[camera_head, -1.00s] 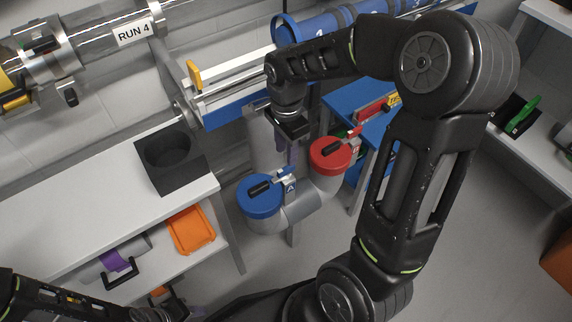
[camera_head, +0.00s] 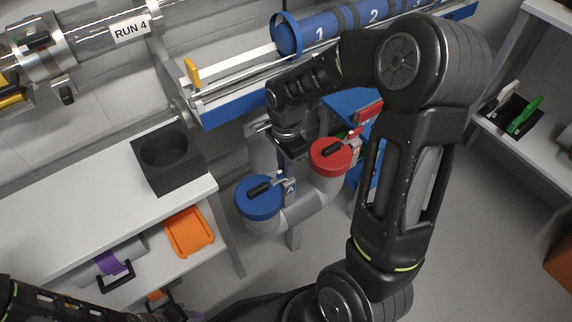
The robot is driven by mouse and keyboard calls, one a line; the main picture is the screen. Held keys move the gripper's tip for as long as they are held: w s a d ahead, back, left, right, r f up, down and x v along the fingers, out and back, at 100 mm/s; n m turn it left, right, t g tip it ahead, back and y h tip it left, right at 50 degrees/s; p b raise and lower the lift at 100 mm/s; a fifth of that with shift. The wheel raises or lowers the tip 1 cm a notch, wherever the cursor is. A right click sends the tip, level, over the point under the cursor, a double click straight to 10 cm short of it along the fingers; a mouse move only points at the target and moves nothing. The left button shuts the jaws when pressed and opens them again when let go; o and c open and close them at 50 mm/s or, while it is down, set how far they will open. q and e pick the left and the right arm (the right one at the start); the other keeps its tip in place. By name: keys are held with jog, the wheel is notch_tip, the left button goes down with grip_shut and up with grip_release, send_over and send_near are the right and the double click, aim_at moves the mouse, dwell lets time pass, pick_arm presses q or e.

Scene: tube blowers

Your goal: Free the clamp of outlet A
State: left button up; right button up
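Outlet A has a round blue cap (camera_head: 257,199) on a grey pipe fitting. Its clamp (camera_head: 262,189) has a black-gripped lever lying across the cap, and a small plate marked A (camera_head: 290,188) is at its right side. My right gripper (camera_head: 290,168) points down just above and behind that plate, between the blue cap and a red cap (camera_head: 331,156). Its fingers are small and partly hidden, so I cannot tell their opening or any contact. My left gripper (camera_head: 165,308) is low at the bottom left, away from the outlet, its fingers unclear.
The red cap has its own black-handled clamp close to the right gripper. A rail with blue numbered tubes (camera_head: 345,30) runs above. A white bench (camera_head: 75,215) with a black holder (camera_head: 168,178) stands left, with an orange tray (camera_head: 189,231) below.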

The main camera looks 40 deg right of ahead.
grip_shut()
dwell(0.5)
jog(key=n+p, duration=0.1)
jog(key=n, duration=0.2)
jog(key=shift+r+n, duration=0.1)
jog(key=shift+n, duration=0.2)
jog(key=n+p, duration=0.2)
jog(key=n, duration=0.2)
jog(key=n+p, duration=0.1)
jog(key=n, duration=0.4)
jog(key=shift+n+p, duration=0.35)
jog(key=shift+n, duration=0.05)
jog(key=shift+n+p, duration=0.6)
jog(key=shift+n, duration=1.7)
